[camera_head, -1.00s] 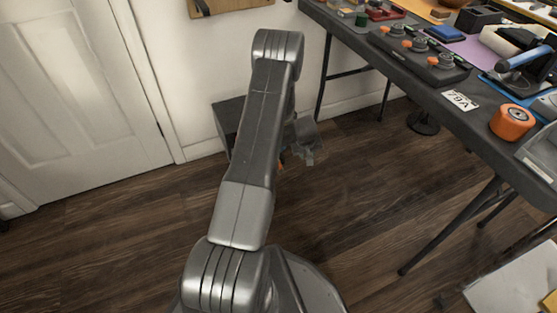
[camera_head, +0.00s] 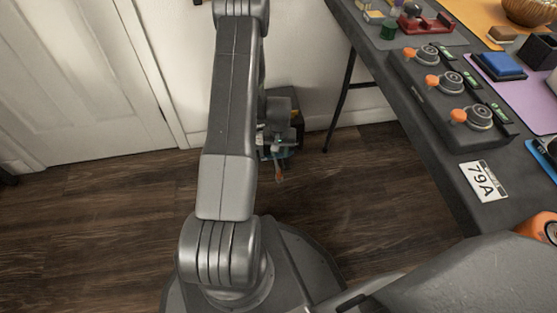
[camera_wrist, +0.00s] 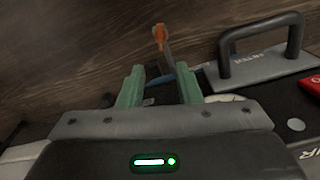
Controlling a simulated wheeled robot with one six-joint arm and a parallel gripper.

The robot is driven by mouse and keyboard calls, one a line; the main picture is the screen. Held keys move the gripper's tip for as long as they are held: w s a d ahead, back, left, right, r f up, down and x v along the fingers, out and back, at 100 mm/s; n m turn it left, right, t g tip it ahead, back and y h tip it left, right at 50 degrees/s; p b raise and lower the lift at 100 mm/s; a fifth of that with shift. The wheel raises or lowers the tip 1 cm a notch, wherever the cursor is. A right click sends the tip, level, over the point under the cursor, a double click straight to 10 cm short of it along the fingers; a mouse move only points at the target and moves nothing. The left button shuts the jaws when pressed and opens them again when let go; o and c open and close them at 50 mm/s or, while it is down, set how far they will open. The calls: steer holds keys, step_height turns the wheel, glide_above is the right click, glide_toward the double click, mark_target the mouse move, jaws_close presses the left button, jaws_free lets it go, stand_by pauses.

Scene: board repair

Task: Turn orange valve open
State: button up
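My gripper (camera_wrist: 160,86) shows two green fingers standing apart in the wrist view, with no object clearly pinched between them. Beyond the fingertips, a narrow orange part (camera_wrist: 160,36) stands up on a dark stem, close to a blue piece (camera_wrist: 180,74). It looks like an orange valve handle, but I cannot be sure. In the head view my gripper (camera_head: 276,147) hangs low behind my arm, in front of the dark box. A small orange-red part (camera_head: 279,174) shows just below it. Whether they touch is unclear.
A dark box (camera_head: 293,106) stands by the wall. In the wrist view a grey handle (camera_wrist: 262,55) and a red item (camera_wrist: 313,86) lie right. The table at right holds a black panel (camera_head: 445,128) with three orange-lever knobs and a 79A tag (camera_head: 483,181). Floor left is clear.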

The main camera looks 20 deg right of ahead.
mark_target(279, 174)
step_height(279, 174, down, 14)
steer(key=b, duration=0.5)
steer(key=shift+w, duration=0.1)
steer(key=shift+r, duration=0.1)
jaws_close()
